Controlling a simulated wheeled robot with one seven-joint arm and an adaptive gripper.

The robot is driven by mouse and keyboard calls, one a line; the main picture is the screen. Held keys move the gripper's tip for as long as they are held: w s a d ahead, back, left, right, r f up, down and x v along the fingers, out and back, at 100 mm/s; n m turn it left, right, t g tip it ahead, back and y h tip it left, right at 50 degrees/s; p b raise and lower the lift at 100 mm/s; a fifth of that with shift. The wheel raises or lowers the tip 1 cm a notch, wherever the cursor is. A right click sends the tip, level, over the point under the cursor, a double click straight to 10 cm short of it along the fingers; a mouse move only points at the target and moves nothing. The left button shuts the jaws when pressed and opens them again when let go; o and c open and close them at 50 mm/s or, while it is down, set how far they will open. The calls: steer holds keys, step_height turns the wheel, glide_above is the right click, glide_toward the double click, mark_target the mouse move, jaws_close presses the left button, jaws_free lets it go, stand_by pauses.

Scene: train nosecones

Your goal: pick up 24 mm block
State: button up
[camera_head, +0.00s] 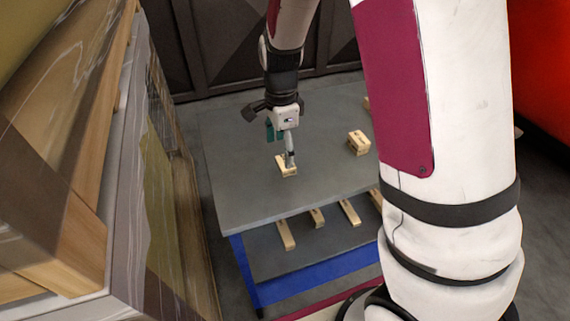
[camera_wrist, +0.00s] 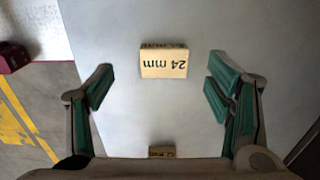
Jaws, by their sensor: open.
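The 24 mm block (camera_wrist: 164,62) is a small light wooden block with its label upside down in the wrist view. It lies on the grey table top, between and ahead of the two fingers in that view. My gripper (camera_wrist: 158,92) is open, with green finger pads apart on either side and nothing between them. In the head view my gripper (camera_head: 283,140) hangs over the table, above a small wooden block (camera_head: 286,166) partly hidden by a finger.
The grey table top (camera_head: 235,190) is mostly bare. Another wooden block (camera_head: 358,142) sits to the right. Several wooden pieces (camera_head: 285,235) lie on a lower shelf. A block edge (camera_wrist: 161,151) shows near my palm. My arm hides the table's right side.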

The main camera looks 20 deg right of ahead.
mark_target(283, 163)
steer(key=f, duration=0.4)
steer(key=shift+w+d+f, duration=0.25)
steer(key=shift+d+f, duration=0.05)
steer(key=shift+f, duration=0.5)
steer(key=c, duration=1)
